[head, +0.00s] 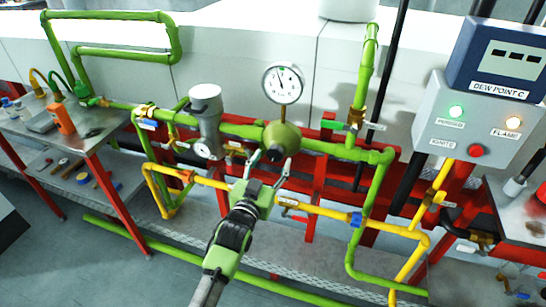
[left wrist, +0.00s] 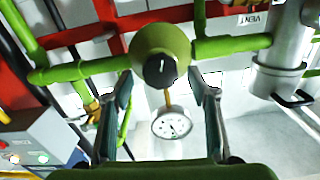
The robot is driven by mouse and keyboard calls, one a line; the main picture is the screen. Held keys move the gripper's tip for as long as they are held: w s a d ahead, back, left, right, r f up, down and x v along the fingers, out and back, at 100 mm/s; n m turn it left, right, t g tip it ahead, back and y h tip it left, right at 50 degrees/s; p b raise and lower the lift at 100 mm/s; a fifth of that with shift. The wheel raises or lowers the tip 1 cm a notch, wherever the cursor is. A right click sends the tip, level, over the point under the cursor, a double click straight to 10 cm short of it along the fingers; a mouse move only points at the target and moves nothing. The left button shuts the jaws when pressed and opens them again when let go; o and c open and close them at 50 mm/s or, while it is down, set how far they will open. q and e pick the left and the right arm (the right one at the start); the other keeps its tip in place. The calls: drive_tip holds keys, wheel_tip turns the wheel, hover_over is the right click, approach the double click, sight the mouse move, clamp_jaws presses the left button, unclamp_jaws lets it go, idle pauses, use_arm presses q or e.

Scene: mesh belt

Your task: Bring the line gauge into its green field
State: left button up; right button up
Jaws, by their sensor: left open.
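The line gauge (head: 283,83) is a round white dial on a stem above a round green regulator body (head: 284,138). In the left wrist view the gauge (left wrist: 171,126) appears upside down below the regulator (left wrist: 150,44). A black knob with a white mark (left wrist: 160,71) faces me on the regulator. My left gripper (head: 272,160) is open just in front of the regulator, its fingers spread either side of the knob and apparently apart from it. My right gripper is not in view.
A grey filter (head: 206,115) with a small gauge stands left of the regulator. Green and yellow pipes with valve handles run around it on a red frame. A control box (head: 478,120) with lit lamps is at right. A bench (head: 85,137) with tools is at left.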

use_arm(q)
drive_tip(key=shift+x, duration=0.95)
drive_tip(key=c, duration=1.1)
drive_tip(key=shift+n+p, duration=0.4)
drive_tip(key=shift+n, duration=0.6)
drive_tip(key=n, duration=0.3)
drive_tip(key=o, duration=1.1)
